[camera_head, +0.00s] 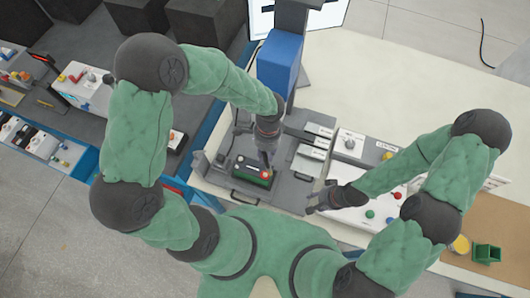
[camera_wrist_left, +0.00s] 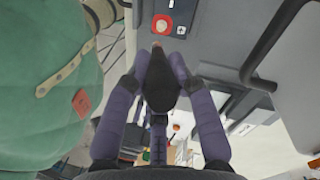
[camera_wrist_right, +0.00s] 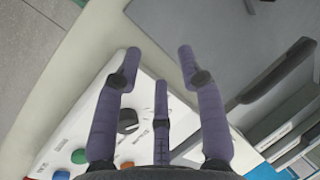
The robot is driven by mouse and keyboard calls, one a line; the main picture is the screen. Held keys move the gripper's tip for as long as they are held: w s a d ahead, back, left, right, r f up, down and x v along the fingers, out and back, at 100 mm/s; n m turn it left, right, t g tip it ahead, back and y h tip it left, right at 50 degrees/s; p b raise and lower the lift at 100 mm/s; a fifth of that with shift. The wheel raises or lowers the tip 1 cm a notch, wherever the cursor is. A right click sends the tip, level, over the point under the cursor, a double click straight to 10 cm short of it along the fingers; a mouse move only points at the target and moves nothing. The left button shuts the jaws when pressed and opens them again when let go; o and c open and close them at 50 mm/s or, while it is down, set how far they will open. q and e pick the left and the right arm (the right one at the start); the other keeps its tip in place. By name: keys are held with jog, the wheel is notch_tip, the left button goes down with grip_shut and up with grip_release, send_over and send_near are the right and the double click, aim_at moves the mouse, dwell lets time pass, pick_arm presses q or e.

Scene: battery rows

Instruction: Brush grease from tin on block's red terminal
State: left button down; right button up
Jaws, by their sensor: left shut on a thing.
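The block (camera_head: 246,180) is a dark, green-edged box in the grey fixture, with a red terminal (camera_head: 265,175) on top. In the left wrist view the red terminal (camera_wrist_left: 163,25) is a red ring with a pale centre. My left gripper (camera_head: 267,150) is shut on a dark brush (camera_wrist_left: 158,82). The brush's brownish tip points at the terminal, close to it; I cannot tell whether they touch. My right gripper (camera_head: 320,202) is open and empty, also seen in the right wrist view (camera_wrist_right: 159,58). A small yellow round container (camera_head: 460,245) at the far right may be the tin; its contents are unclear.
A white control panel (camera_head: 362,212) with coloured buttons lies below my right gripper. A blue column (camera_head: 280,65) rises behind the fixture. The cream tabletop (camera_head: 400,85) at the back is clear.

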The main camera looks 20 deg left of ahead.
pick_arm(q)
jog(key=shift+f+b, duration=1.15)
jog(key=shift+f, duration=0.4)
jog(key=a, duration=0.4)
dwell(0.6)
jog(key=shift+d+r, duration=0.15)
jog(key=shift+d, duration=1.85)
jog(key=shift+r+p, duration=2.35)
jog(key=shift+r, duration=0.75)
